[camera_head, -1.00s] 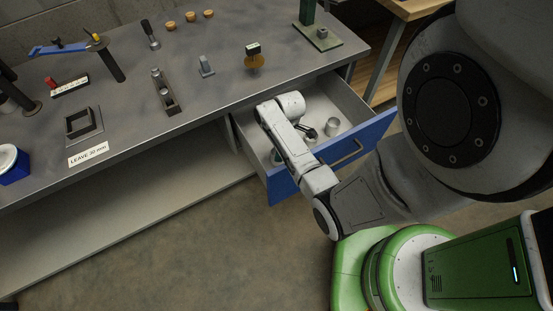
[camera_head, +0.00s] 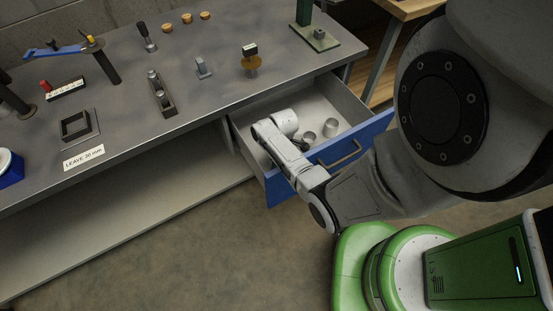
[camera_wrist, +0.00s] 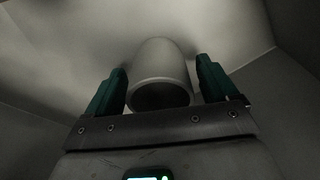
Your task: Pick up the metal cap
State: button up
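A grey metal cap (camera_wrist: 160,75), a short cylinder with its open end toward the camera, lies between my fingers in the wrist view. My gripper (camera_wrist: 160,65) is open, with its two green fingers on either side of the cap; a narrow gap shows at the right finger, and the left is very close. In the head view, my arm hides the gripper inside the open drawer (camera_head: 352,103). Two grey caps show there, one at the right (camera_head: 330,127) and one nearer my arm (camera_head: 308,138). I cannot tell whether either is the cap between my fingers.
The drawer's blue front (camera_head: 372,140) and pale walls stand close around my arm. The grey workbench (camera_head: 200,100) above carries several fixtures, including a green stand (camera_head: 305,14) and a "LEAVE 30 mm" label (camera_head: 84,157). Floor at the left front is clear.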

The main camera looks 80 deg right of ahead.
jog(key=c, duration=1.2)
jog(key=shift+r, duration=0.1)
